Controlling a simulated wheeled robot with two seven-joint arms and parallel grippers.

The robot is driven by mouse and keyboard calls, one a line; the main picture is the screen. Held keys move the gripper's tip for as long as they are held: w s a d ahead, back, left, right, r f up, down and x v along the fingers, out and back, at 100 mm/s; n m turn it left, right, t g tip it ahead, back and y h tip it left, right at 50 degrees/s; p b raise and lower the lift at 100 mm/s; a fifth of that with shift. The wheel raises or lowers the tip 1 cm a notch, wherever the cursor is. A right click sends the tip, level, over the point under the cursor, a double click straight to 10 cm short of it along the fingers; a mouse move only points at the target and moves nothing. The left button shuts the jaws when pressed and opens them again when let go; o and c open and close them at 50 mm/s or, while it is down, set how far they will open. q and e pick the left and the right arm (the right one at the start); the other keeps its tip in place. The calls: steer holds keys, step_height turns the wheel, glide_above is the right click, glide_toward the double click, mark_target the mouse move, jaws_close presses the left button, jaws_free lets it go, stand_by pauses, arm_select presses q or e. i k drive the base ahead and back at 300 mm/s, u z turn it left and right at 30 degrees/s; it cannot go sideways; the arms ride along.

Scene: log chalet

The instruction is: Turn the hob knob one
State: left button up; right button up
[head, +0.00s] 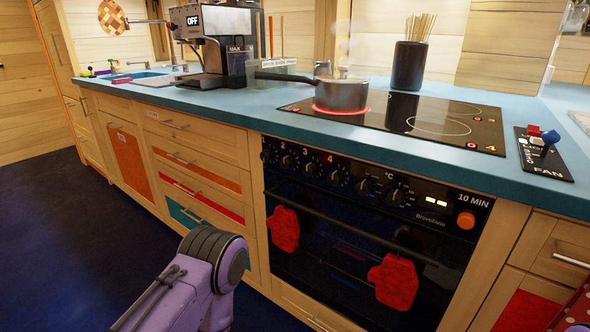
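The black oven front below the counter carries a row of dark knobs, with numbers 1 to 4 at its left end. Hob knob one (270,157) is the leftmost, small and dark, so its pointer angle is hard to read. The black glass hob (420,118) lies above it, with a red glowing ring under a steam-topped grey pot (341,94) at its left. A purple link of my arm stands at the bottom left, in front of the drawers and apart from the knobs. Neither gripper's fingers are in view.
Red oven mitts (284,229) (394,282) hang on the oven handle. A fan switch panel (543,154) sits right of the hob. A coffee machine (215,45) and a dark utensil pot (409,65) stand on the blue counter. The dark floor at left is clear.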

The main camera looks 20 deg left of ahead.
mark_target(267, 156)
steer(key=u, duration=0.9)
steer(key=k, duration=1.15)
steer(key=u, duration=1.05)
steer(key=i, duration=0.4)
steer(key=z, duration=1)
steer(key=i, duration=1.2)
steer(key=z, duration=0.8)
